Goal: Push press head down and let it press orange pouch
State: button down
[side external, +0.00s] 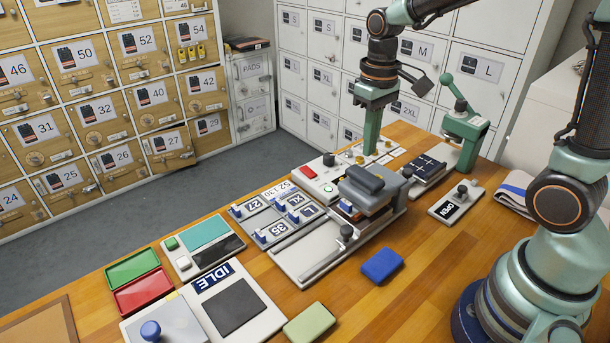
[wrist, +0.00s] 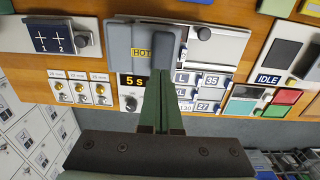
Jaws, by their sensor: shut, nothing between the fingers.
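The press head (side external: 362,193) is a grey block with a dark padded handle bar on top, standing over the right part of a pale sliding base (side external: 308,262). In the wrist view the press head (wrist: 118,42) carries a yellow HOT label. My gripper (side external: 371,152) is shut and empty, pointing down behind the press head and apart from it. In the wrist view its closed green fingertips (wrist: 160,73) appear at the head's near edge. I cannot make out an orange pouch; the head hides what lies beneath, apart from a small dark blue and reddish sliver at its edge.
A blue pouch (side external: 382,265) and a pale green pouch (side external: 309,323) lie on the wooden table. A timer box reading 5 s (wrist: 133,81) and small dials (wrist: 80,87) stand near my fingers. A green hand press (side external: 466,134) stands behind. Open wood lies right of the blue pouch.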

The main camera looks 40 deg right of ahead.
notch_tip(320, 180, up, 9)
jog(key=shift+f, duration=0.2)
dwell(0.9)
jog(key=shift+s, duration=0.1)
jog(key=s+a+f+t, duration=0.1)
jog(key=s+a+t, duration=0.1)
jog(key=s+t, duration=0.3)
jog(key=shift+s+f+t, duration=0.3)
jog(key=shift+s+f, duration=0.1)
jog(key=shift+s, duration=0.45)
dwell(2.5)
